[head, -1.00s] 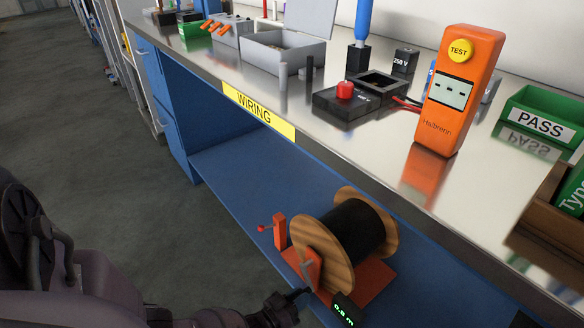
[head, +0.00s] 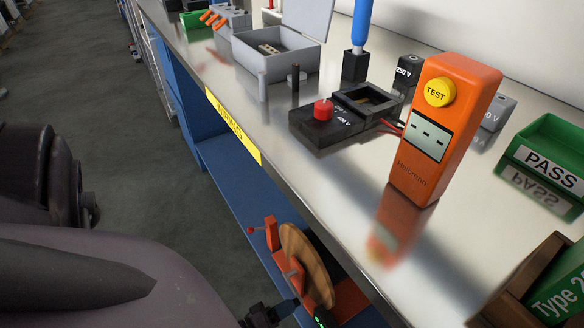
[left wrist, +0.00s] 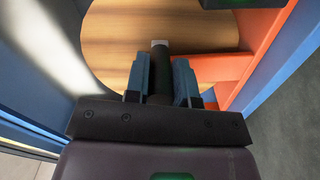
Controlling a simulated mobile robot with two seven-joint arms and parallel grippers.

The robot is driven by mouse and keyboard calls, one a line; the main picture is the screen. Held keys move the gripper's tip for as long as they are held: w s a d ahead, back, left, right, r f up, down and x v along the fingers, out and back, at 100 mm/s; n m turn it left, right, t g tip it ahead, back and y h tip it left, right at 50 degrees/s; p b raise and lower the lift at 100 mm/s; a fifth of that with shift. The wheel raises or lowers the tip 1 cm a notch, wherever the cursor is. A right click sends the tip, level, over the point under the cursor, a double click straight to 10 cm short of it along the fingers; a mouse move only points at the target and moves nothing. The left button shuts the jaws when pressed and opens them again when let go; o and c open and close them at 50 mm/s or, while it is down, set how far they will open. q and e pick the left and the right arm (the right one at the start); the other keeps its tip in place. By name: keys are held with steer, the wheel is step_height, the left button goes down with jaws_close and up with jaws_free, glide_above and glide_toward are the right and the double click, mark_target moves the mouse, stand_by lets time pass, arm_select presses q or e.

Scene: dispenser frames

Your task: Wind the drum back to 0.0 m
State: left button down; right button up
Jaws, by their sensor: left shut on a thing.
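The drum (head: 307,262), with a wooden flange, stands in an orange frame (head: 350,300) on the blue shelf under the bench. In the head view the bench edge hides much of it. My left gripper (head: 287,306) is at the drum's near side, low in the picture. In the left wrist view its fingers (left wrist: 160,82) are closed on a dark crank handle (left wrist: 159,62) in front of the wooden flange (left wrist: 200,32). The counter display (head: 322,319) is cut off at the bottom edge, and its reading cannot be made out. My right gripper is not in view.
The metal bench top (head: 330,190) overhangs the shelf (head: 235,185). On it stand an orange tester (head: 445,130), a black box with a red button (head: 325,118), a grey open box (head: 275,52) and a green PASS bin (head: 550,150). Floor is free at left.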

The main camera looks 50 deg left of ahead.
arm_select(q)
step_height(320, 180, up, 2)
steer(key=n, duration=0.3)
steer(key=shift+r+n, duration=0.2)
steer(key=shift+n, duration=0.1)
steer(key=shift+a+r+n, duration=0.2)
steer(key=shift+r+n, duration=0.25)
steer(key=shift+n, duration=0.3)
steer(key=shift+a+r+n, duration=0.2)
steer(key=shift+r+n, duration=0.25)
steer(key=shift+n, duration=0.3)
steer(key=c, duration=1)
jaws_free()
steer(key=shift+o, duration=0.2)
steer(key=shift+r, duration=0.1)
